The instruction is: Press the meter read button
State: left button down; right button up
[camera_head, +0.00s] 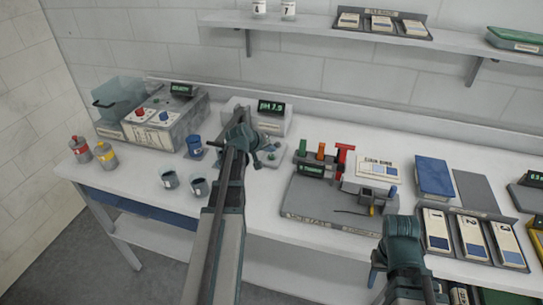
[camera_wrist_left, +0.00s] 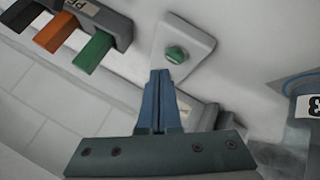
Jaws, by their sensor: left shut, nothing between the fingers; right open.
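A green button (camera_head: 271,156) sits on a small pale plate in front of the pH meter (camera_head: 272,107), whose dark display shows green digits. The green button also shows in the left wrist view (camera_wrist_left: 176,54), raised on its light grey plate. My left gripper (camera_head: 260,160) is shut and empty beside it. In the left wrist view its blue fingertips (camera_wrist_left: 159,74) lie over the plate's near edge, just short of the button; I cannot tell the height gap. My right gripper (camera_head: 374,274) is open and empty at the table's front edge.
Dark cups (camera_head: 199,187) and a blue cup (camera_head: 195,146) stand to the left. The washer box (camera_head: 165,118) is behind them. A card tray (camera_head: 470,236) lies at right.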

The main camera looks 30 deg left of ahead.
aim_at(270, 160)
pick_arm(q)
notch_tip(270, 160, up, 5)
jog(key=p, duration=0.4)
jog(key=shift+p, duration=0.3)
jog(key=shift+f, duration=0.1)
dwell(0.4)
